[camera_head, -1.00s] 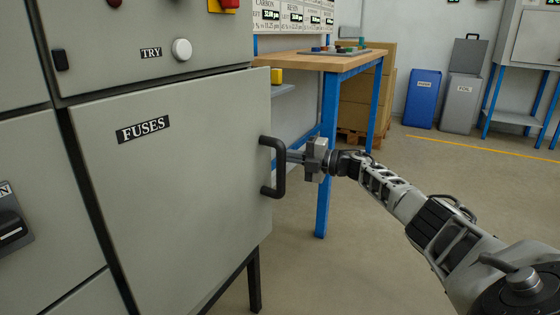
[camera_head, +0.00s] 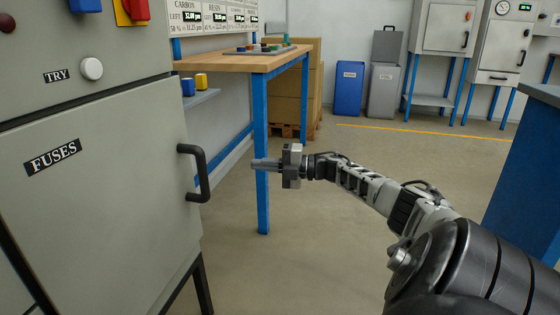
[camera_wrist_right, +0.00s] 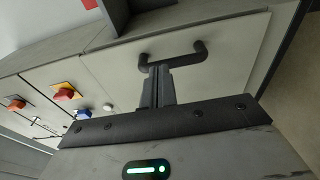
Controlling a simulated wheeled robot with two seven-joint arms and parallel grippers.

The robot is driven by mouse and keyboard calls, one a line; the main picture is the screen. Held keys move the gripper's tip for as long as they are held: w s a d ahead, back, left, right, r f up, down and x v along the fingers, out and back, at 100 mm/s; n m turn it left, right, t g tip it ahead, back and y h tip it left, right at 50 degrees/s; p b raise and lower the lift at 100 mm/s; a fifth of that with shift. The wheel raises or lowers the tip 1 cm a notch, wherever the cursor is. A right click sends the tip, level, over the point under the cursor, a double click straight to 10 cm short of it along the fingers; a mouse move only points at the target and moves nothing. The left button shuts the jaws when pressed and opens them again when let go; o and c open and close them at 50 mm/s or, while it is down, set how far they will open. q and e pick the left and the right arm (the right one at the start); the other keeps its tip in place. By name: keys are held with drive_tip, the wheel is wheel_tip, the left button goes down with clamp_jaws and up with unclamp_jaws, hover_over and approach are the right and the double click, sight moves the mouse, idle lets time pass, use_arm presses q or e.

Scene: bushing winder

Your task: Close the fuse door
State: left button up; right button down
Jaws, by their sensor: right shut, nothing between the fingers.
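The grey fuse door (camera_head: 95,200), labelled FUSES, fills the lower left of the head view. Its top edge lies close under the panel above; I cannot tell whether it sits fully flush. Its black handle (camera_head: 197,173) is at the door's right side. My right gripper (camera_head: 256,165) is shut and empty, to the right of the handle, with a visible gap in the head view. In the right wrist view, the shut fingers (camera_wrist_right: 157,75) point at the handle (camera_wrist_right: 172,53) on the door (camera_wrist_right: 215,75). My left gripper is out of view.
A white TRY knob (camera_head: 92,69) and a red switch (camera_head: 134,9) are on the panel above. A wooden-topped table (camera_head: 245,61) with blue legs stands behind my right gripper. A blue bench (camera_head: 530,180) is at the right. Open floor lies between.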

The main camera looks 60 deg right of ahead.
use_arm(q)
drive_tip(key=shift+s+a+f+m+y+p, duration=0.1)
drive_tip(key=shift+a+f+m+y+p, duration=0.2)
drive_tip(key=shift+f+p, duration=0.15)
use_arm(e)
drive_tip(key=v, duration=0.5)
